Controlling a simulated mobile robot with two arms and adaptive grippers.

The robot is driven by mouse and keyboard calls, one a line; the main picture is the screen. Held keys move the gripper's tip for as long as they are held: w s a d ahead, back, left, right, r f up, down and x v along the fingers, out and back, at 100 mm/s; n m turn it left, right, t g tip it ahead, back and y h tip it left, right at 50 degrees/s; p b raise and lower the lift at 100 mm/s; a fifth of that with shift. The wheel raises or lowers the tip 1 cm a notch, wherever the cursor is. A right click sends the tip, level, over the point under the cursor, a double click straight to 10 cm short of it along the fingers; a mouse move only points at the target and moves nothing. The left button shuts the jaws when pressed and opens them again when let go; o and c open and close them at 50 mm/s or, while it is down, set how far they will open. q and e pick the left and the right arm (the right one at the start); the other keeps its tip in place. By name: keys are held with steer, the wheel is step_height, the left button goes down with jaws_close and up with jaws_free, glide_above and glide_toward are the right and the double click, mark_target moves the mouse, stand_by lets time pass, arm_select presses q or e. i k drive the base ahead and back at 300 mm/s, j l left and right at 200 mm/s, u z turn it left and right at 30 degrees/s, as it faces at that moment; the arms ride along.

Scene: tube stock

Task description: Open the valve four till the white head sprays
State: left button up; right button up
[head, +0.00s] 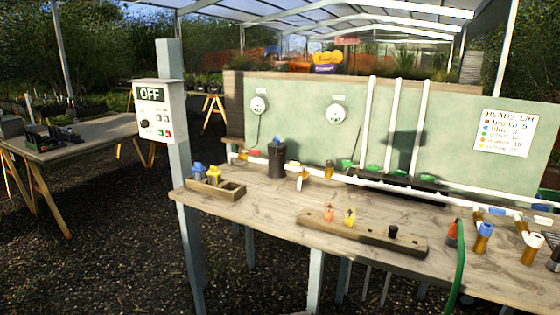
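A white pipe runs along the back of the bench, with several green valve handles at the feet of white risers; they include one at the left (347,163) and one at the right (427,178). I cannot read which is valve four. A red handle (253,152) sits farther left on the pipe. A white-topped head (533,240) stands at the bench's right end, beside a blue-topped one (485,231). No spray is visible. Neither of my grippers is in view.
A control box (160,112) reading OFF hangs on a post at the left. The bench (270,205) carries a wooden tray (238,190), a black canister (277,160) and a wooden block (345,228). A green hose (460,270) hangs over the front edge. A chart (505,132) is on the panel.

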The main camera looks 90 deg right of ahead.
mark_target(426, 177)
steer(key=z, duration=2.8)
steer(key=j, duration=0.05)
